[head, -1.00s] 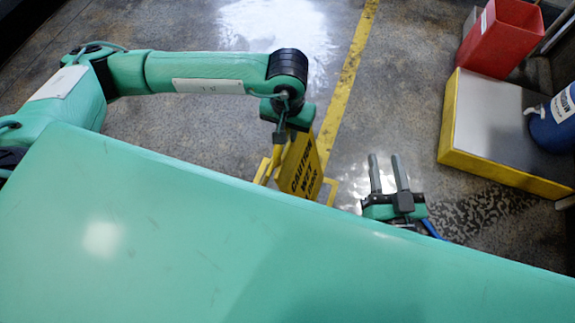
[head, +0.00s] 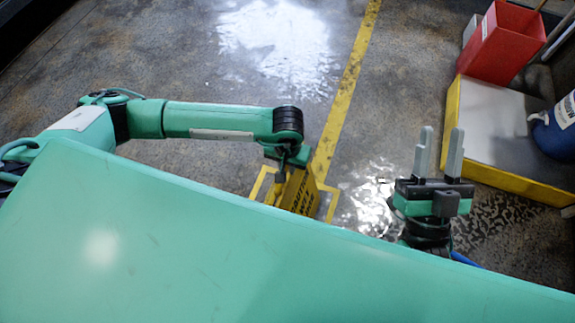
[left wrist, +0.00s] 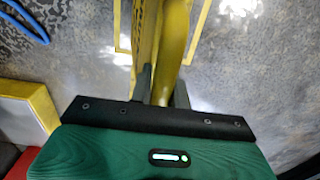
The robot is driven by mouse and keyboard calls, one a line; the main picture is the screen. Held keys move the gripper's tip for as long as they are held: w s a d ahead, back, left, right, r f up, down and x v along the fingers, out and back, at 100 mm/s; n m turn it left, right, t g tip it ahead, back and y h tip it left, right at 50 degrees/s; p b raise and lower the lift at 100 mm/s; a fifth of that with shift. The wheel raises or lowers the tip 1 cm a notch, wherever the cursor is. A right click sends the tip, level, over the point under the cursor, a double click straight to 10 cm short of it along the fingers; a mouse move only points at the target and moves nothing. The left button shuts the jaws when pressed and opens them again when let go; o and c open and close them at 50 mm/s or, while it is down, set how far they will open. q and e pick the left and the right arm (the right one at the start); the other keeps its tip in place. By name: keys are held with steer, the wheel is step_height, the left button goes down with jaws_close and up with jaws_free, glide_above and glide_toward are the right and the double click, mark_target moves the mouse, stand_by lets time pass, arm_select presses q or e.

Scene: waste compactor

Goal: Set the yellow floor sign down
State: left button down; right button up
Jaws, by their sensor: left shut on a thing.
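The yellow floor sign (head: 302,193) with black "caution wet floor" lettering shows in the head view beyond the edge of my green body, which hides its lower part. My left gripper (head: 281,172) is shut on its top edge. In the left wrist view the sign (left wrist: 177,40) runs away from between the fingers (left wrist: 162,88). I cannot tell whether its feet touch the floor. My right gripper (head: 439,152) is open and empty, to the right of the sign, with its fingers apart.
A bright wet patch (head: 278,40) lies on the floor beyond the sign. A yellow floor line (head: 345,95) passes close by the sign. A yellow-edged platform (head: 500,125), a red bin (head: 503,42) and a blue container (head: 556,130) stand at the right.

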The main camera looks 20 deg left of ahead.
steer(key=shift+s+r, duration=0.1)
steer(key=shift+r, duration=0.15)
arm_select(q)
steer(key=shift+f, duration=0.15)
arm_select(e)
steer(key=shift+s+d+r+t, duration=0.15)
steer(key=shift+r+t, duration=0.1)
steer(key=shift+t, duration=0.05)
arm_select(q)
steer(key=c, duration=1.3)
jaws_free()
arm_select(e)
steer(key=shift+r, duration=0.15)
arm_select(q)
step_height(320, 180, up, 12)
steer(key=shift+f+p, duration=0.25)
steer(key=shift+p, duration=0.9)
steer(key=shift+r, duration=0.35)
arm_select(e)
steer(key=w+a+f+g, duration=0.1)
steer(key=a+f+g, duration=0.2)
steer(key=f+g, duration=0.4)
step_height(320, 180, down, 4)
steer(key=shift+a+r, duration=0.15)
